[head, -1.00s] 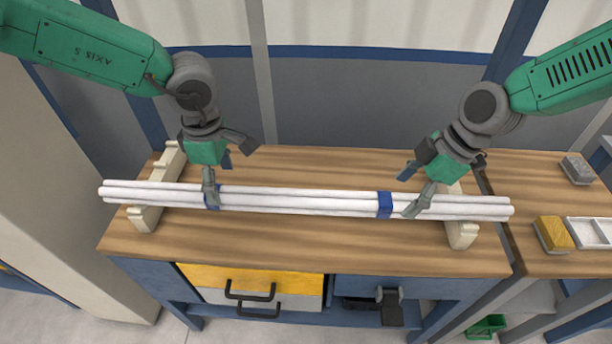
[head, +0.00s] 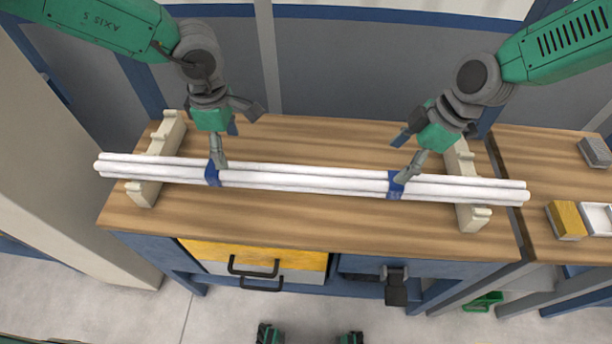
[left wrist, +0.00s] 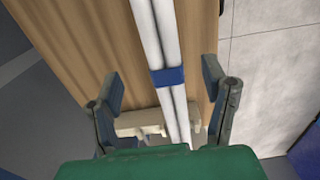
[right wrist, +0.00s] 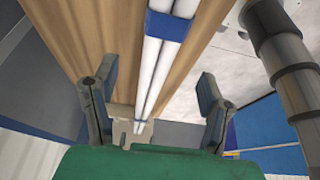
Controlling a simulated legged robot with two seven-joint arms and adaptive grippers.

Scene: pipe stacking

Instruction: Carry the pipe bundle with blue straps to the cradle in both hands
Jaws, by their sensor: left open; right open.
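The bundle of white pipes (head: 300,181) with two blue straps lies across the wooden bench, resting on two cream notched cradle supports, the left one (head: 160,150) and the right one (head: 466,188). My left gripper (head: 228,144) is open above the left blue strap (head: 212,173). In the left wrist view the bundle (left wrist: 158,40) runs between its spread fingers. My right gripper (head: 404,158) is open by the right blue strap (head: 396,184). In the right wrist view the bundle (right wrist: 152,70) passes between its fingers, with the strap (right wrist: 167,27) ahead. Neither gripper appears to grip the pipes.
The bench (head: 300,228) has clear wood in front of and behind the bundle. A second table at right holds a yellow-topped block (head: 566,220), a white tray (head: 597,218) and a grey block (head: 594,152). A wall stands behind the bench.

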